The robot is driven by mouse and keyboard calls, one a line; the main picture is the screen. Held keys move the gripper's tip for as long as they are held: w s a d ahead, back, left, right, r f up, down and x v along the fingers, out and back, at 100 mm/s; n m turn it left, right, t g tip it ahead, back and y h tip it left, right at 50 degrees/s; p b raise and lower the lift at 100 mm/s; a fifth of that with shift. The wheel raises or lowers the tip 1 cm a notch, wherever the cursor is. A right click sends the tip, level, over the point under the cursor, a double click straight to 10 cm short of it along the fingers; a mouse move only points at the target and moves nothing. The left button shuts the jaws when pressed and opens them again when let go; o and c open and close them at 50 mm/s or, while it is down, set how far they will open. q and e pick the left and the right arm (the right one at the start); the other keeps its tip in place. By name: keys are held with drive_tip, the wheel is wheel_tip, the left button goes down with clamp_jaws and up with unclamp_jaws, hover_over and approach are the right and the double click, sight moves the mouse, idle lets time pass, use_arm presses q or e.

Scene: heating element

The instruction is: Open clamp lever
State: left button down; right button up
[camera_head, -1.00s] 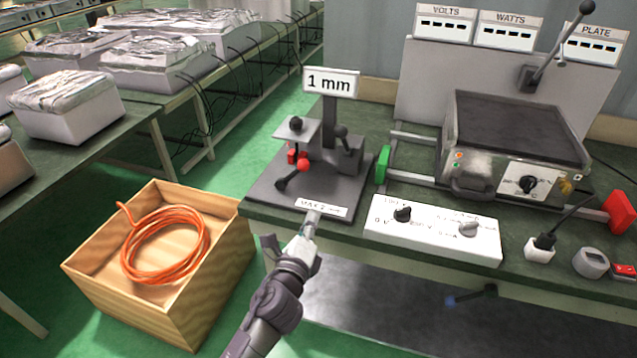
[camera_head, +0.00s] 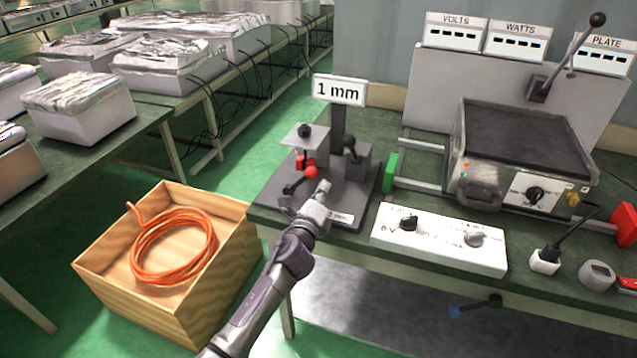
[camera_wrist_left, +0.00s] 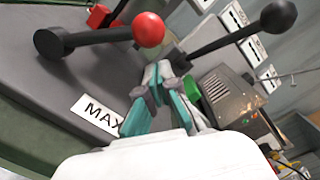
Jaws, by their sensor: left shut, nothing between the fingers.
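The clamp fixture's dark base plate (camera_head: 345,218) stands at the table's front edge under a "1 mm" sign (camera_head: 339,89). In the left wrist view the black lever (camera_wrist_left: 85,40) and red ball (camera_wrist_left: 148,29) show at upper left. A second lever with a black knob (camera_head: 349,142) stands behind; its knob (camera_wrist_left: 278,16) is at upper right in the wrist view. I cannot tell which is the clamp lever. My left gripper (camera_head: 323,188) is shut and empty, just right of the red ball; its fingertips (camera_wrist_left: 159,76) touch neither lever visibly.
A white control box (camera_head: 440,240) with knobs lies right of the fixture. A green block (camera_head: 390,172) and a hot-plate device (camera_head: 520,160) stand behind it. A wooden box (camera_head: 165,270) with orange coil (camera_head: 175,245) stands on the floor at left.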

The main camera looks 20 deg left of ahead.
use_arm(q)
drive_tip(key=shift+a+r, duration=0.35)
drive_tip(key=shift+a, duration=0.25)
drive_tip(key=shift+w, duration=0.1)
use_arm(e)
drive_tip(key=shift+r, duration=0.3)
use_arm(q)
drive_tip(key=shift+r, duration=0.1)
use_arm(e)
drive_tip(key=shift+a+r, duration=0.1)
